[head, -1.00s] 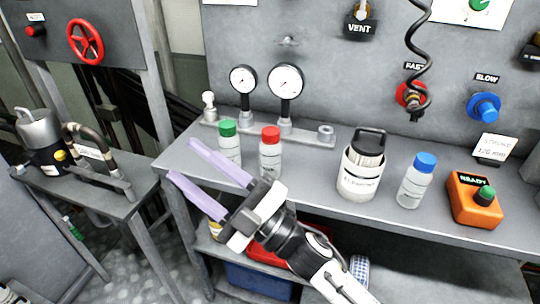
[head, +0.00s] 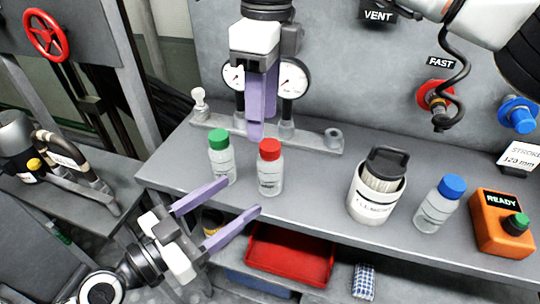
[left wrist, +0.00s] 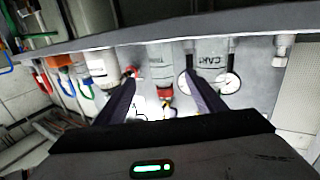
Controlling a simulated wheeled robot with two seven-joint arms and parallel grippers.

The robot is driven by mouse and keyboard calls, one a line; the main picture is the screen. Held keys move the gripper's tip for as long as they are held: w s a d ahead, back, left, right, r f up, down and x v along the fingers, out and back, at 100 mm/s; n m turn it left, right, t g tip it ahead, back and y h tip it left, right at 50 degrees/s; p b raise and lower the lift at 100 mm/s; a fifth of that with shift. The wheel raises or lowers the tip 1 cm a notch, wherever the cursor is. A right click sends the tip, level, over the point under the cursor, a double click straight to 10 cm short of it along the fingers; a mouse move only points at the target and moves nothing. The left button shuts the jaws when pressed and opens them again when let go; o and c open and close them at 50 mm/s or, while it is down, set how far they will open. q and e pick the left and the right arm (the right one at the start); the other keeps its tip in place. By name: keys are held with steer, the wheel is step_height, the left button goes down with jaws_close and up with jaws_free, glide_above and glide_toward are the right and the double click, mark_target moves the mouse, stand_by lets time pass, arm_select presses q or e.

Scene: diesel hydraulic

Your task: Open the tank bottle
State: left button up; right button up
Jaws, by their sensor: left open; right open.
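Several capped bottles stand on the bench: one with a green cap (head: 219,158), one with a red cap (head: 270,168), and one with a blue cap (head: 438,205) further right. Their labels are too small to read, so I cannot tell which is the tank bottle. My left gripper (head: 243,196) is open and empty at the bench's front edge, close to the green-capped and red-capped bottles. In the left wrist view the red-capped bottle (left wrist: 162,73) appears upside down between the open fingers. My right gripper (head: 257,135) points down behind these bottles, in front of the gauges, its fingers overlapping.
A white canister (head: 376,204) with a black handle and an orange READY box (head: 497,236) stand on the right of the bench (head: 315,195). Pressure gauges (head: 293,79) rise behind the bottles. A red tray (head: 290,255) sits on the lower shelf.

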mark_target(260, 172)
steer(key=shift+w+d+r, duration=0.25)
steer(key=shift+w+d, duration=0.05)
steer(key=shift+w, duration=0.2)
steer(key=shift+w+d+r, duration=0.2)
steer(key=shift+w+d, duration=0.1)
steer(key=shift+w, duration=0.15)
arm_select(q)
steer(key=shift+w+d+r, duration=0.4)
steer(key=shift+w, duration=0.15)
steer(key=shift+w+d+r, duration=0.35)
steer(key=shift+w+d, duration=0.05)
steer(key=shift+w, duration=0.15)
arm_select(e)
steer(key=shift+s+r, duration=0.1)
steer(key=shift+s, duration=0.15)
arm_select(q)
steer(key=x, duration=0.8)
steer(key=shift+d+f, duration=0.1)
steer(key=shift+d, duration=0.05)
